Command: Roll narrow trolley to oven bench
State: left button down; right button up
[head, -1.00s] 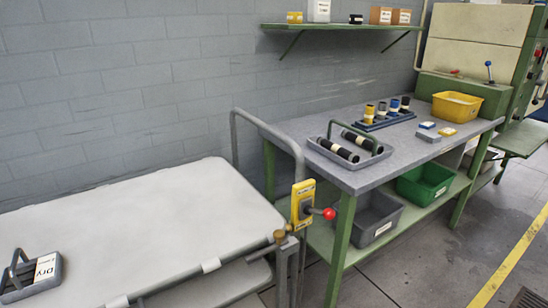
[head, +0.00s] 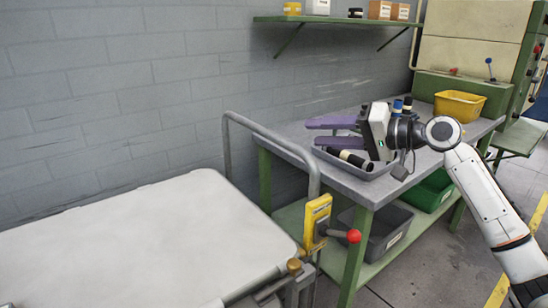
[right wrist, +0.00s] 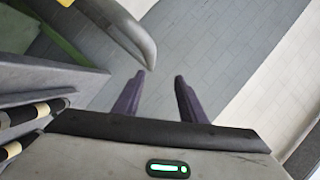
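The trolley (head: 130,240) has a pale padded top and fills the lower left of the head view. Its grey tube handle (head: 226,140) rises at its right end, beside a yellow box (head: 316,215) with a red-knobbed lever (head: 353,236). The handle also shows in the right wrist view (right wrist: 128,32). My right gripper (head: 314,132) has purple fingers, open and empty, pointing left above the bench's near end. In the right wrist view its fingertips (right wrist: 159,78) are apart, close to the rounded handle end, not visibly around it. My left gripper is not in view.
A green-legged bench (head: 285,128) stands right of the trolley, carrying a tray of dark rolls (head: 350,158) and a yellow bin (head: 459,104). A grey bin (head: 385,232) sits on its lower shelf. A large green-and-cream machine (head: 470,40) stands behind right. A wall shelf (head: 330,19) hangs above.

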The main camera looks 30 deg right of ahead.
aim_at(284, 143)
jog(key=f+x, duration=0.1)
jog(key=x, duration=0.2)
jog(key=f+x, duration=0.1)
jog(key=x, duration=0.3)
jog(key=b+x, duration=0.1)
jog(key=x, duration=0.3)
jog(key=shift+d+f, duration=0.1)
jog(key=shift+f, duration=0.35)
grip_shut()
